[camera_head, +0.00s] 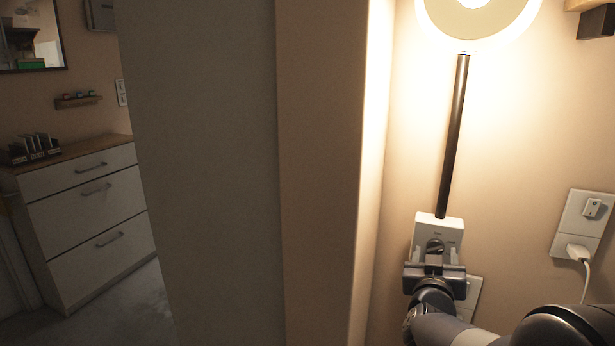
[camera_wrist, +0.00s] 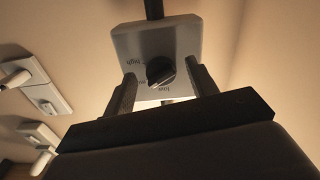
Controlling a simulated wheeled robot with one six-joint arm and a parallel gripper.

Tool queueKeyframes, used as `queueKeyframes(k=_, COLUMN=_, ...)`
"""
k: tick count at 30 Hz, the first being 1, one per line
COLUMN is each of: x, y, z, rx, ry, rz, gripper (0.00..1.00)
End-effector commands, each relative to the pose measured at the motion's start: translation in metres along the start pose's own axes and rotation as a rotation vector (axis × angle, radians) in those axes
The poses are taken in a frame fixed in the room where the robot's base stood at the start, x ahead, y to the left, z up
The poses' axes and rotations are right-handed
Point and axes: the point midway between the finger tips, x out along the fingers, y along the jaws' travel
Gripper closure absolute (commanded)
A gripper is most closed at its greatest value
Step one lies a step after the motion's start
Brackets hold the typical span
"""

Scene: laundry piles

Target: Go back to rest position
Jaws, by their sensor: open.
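My gripper (camera_head: 436,254) is at the lower right in the head view, in front of a white control box with a black knob (camera_head: 435,245). In the wrist view my gripper (camera_wrist: 160,82) is open, with one finger on each side of the black knob (camera_wrist: 160,71). The white box (camera_wrist: 185,40) carries printed words such as "high" around the knob. Whether the fingers touch the knob or box I cannot tell. A black pole rises from the box to a glowing round lamp (camera_head: 478,14).
A wall edge (camera_head: 322,170) stands close to the left of my arm. A wall plate with a plug and cable (camera_head: 577,251) is at the right. Beyond the wall, a white drawer cabinet (camera_head: 95,215) stands at the far left beside bare floor.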

Motion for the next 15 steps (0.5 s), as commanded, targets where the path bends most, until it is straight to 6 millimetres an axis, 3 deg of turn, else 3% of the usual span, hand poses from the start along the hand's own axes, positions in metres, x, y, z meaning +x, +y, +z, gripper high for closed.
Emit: queueKeyframes(k=15, x=-0.0003, y=-0.0024, z=0.0007, rx=0.475, ry=0.002, rz=0.000, gripper=0.45)
